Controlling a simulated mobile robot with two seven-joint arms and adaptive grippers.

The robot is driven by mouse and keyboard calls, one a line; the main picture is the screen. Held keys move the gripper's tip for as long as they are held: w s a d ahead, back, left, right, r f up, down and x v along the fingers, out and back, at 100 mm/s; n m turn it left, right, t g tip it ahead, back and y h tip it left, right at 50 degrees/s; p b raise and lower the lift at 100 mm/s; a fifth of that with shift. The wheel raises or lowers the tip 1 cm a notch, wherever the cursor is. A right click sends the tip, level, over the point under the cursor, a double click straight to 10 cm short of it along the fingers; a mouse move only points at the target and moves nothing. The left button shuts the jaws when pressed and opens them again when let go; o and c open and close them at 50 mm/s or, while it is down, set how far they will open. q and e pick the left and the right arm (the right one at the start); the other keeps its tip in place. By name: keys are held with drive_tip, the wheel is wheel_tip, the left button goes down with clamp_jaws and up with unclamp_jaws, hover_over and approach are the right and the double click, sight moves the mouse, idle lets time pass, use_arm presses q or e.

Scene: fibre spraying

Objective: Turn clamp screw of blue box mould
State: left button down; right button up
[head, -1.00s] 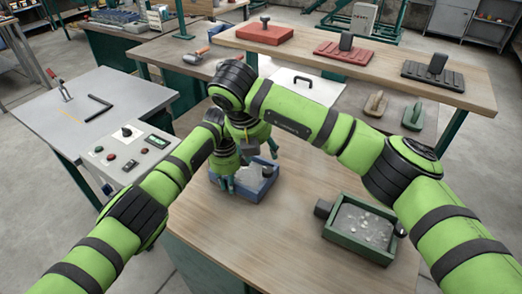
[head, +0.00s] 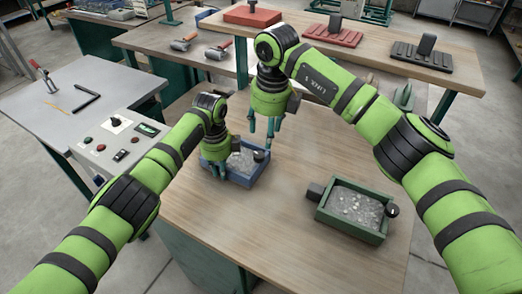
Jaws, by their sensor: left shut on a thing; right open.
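The blue box mould (head: 241,180) sits on the wooden table left of centre in the head view, with grey, grainy material inside. Its dark clamp screw knob (head: 260,156) shows at the right end. My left gripper (head: 218,173) is down at the mould's left side, shut on the mould; the exact contact is partly hidden by the fingers. My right gripper (head: 262,137) points down with its fingers apart, just above and behind the knob. It looks empty, and I see no clear contact with the knob.
Bare tabletop lies between the moulds. A raised shelf (head: 385,62) behind holds red and black tools. A grey control table (head: 75,115) stands left.

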sight(259, 154)
drive_tip(key=w+d+r+n+g+y, duration=0.1)
drive_tip(key=w+d+n+y, duration=0.25)
drive_tip(key=n, duration=0.75)
drive_tip(key=x, duration=0.8)
drive_tip(key=s+x, duration=0.1)
drive_tip(key=x, duration=0.3)
drive_tip(key=shift+s+a+r, duration=0.1)
drive_tip(key=shift+a, duration=0.1)
drive_tip(key=c, duration=1.1)
